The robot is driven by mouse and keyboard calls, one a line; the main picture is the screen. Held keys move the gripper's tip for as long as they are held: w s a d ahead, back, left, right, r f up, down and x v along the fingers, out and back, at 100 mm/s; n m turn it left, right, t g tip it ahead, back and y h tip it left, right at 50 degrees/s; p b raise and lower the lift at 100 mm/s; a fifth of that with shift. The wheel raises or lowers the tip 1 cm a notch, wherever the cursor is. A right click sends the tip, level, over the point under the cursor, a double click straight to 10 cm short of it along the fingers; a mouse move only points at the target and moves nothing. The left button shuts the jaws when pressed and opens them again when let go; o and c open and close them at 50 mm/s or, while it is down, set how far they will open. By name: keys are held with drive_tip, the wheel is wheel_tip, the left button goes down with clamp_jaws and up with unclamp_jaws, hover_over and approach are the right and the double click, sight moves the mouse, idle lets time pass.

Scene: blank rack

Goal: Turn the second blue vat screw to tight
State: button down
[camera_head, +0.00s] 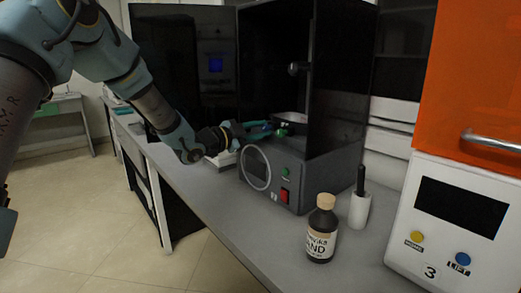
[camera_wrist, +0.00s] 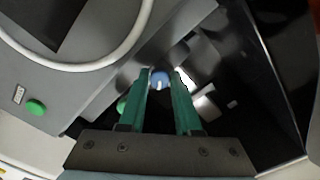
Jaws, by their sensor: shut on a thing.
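A blue vat screw (camera_wrist: 160,77) with a pale mark on its head sits between the tips of my two green fingers in the wrist view. My gripper (camera_wrist: 162,88) is shut on this screw, one finger on each side. In the head view my gripper (camera_head: 266,129) reaches from the left into the open dark printer, beside the vat (camera_head: 291,118). The other blue vat screw cannot be made out.
The printer's grey base (camera_head: 266,172) carries a red switch (camera_head: 285,196). Its dark side panel (camera_head: 340,75) stands right of the gripper. A brown bottle (camera_head: 322,230) and a white holder (camera_head: 359,208) stand on the bench in front, near a white machine (camera_head: 455,225).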

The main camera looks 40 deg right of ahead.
drive_tip(key=m+b, duration=0.3)
drive_tip(key=b, duration=0.2)
drive_tip(key=f+m+b, duration=0.1)
drive_tip(key=m+b, duration=0.2)
drive_tip(key=b, duration=0.3)
drive_tip(key=shift+m, duration=0.3)
drive_tip(key=m+b, duration=0.6)
drive_tip(key=b, duration=0.4)
drive_tip(key=shift+r, duration=0.1)
drive_tip(key=m+b, duration=0.4)
drive_tip(key=b, duration=0.1)
drive_tip(key=m+b, duration=0.3)
drive_tip(key=b, duration=0.1)
drive_tip(key=shift+m, duration=0.3)
drive_tip(key=m+b, duration=0.3)
drive_tip(key=shift+r+b, duration=0.1)
drive_tip(key=shift+b, duration=0.3)
drive_tip(key=shift+r+m+b, duration=0.2)
drive_tip(key=shift+m+b, duration=0.95)
drive_tip(key=shift+m, duration=0.35)
